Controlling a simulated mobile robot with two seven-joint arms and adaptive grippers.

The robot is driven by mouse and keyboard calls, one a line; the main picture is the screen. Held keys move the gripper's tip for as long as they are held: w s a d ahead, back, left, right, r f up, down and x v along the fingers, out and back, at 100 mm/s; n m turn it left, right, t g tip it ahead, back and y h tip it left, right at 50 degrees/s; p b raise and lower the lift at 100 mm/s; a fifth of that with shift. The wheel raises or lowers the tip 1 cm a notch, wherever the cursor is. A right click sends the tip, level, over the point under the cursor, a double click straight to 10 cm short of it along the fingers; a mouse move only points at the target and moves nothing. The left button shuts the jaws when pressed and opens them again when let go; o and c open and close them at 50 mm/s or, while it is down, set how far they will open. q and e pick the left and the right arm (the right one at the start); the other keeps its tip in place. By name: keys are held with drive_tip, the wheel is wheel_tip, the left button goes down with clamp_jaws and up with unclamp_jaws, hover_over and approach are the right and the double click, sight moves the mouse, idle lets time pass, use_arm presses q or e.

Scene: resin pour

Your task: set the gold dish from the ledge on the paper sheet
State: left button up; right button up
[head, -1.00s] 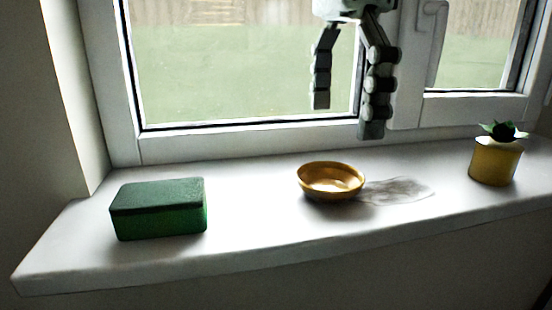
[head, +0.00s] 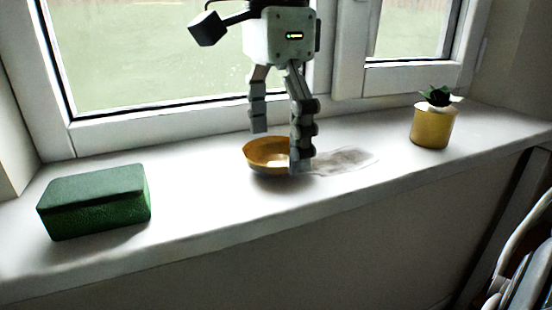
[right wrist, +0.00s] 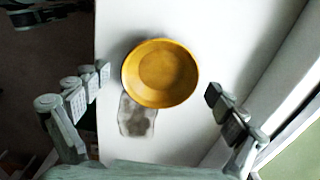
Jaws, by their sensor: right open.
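The gold dish (head: 262,153) sits upright on the white window ledge (head: 215,205). It shows round and empty in the right wrist view (right wrist: 160,72). My right gripper (head: 279,150) is open and pointing down over the dish, one finger at its far side and one in front of its right part. In the right wrist view the gripper's fingers (right wrist: 158,82) stand apart on either side of the dish, with gaps to its rim. I cannot make out a paper sheet for certain.
A flat grey smudged patch (head: 345,161) lies on the ledge beside the dish. A green box (head: 95,202) stands at the left, a yellow pot with a plant (head: 433,127) at the right. The window frame (head: 170,122) rises close behind. The ledge between box and dish is clear.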

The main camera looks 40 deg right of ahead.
drive_tip(key=c, duration=1.4)
drive_tip(key=shift+r, duration=0.1)
